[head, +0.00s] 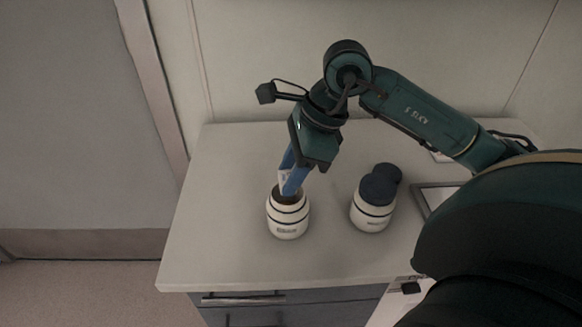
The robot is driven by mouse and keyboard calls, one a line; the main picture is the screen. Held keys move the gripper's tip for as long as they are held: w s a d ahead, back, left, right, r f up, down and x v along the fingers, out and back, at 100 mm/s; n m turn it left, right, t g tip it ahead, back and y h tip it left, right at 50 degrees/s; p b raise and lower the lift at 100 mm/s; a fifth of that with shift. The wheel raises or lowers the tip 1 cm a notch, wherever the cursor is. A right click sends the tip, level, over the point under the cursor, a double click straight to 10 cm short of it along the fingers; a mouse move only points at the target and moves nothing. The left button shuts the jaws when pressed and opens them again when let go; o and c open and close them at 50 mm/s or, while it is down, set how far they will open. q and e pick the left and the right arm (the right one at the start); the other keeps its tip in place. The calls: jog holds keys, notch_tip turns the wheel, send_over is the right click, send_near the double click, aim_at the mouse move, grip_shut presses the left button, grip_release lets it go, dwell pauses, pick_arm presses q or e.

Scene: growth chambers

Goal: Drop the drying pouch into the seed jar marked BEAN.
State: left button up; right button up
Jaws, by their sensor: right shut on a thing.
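My right gripper (289,188) points down over the open jar and is shut on a small white pouch (283,180), which shows between its blue fingers. The fingertips are at the mouth of the jar; I cannot tell how far the pouch is inside it. This cream jar (288,222) has dark bands and stands upright without a lid on the counter. Its front label is too small to read surely. My left gripper is not in view.
A second cream jar (371,213) with a dark blue lid stands to the right. Another dark round thing (388,172) is just behind it. A dark-edged frame or tray (424,205) lies farther right, partly hidden by my arm. The white counter (218,200) is clear at left.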

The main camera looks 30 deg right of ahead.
dwell(0.4)
jog(key=o, duration=1)
jog(key=shift+r, duration=0.1)
jog(key=v, duration=1.3)
jog(key=shift+p, duration=0.35)
jog(key=shift+s, duration=0.1)
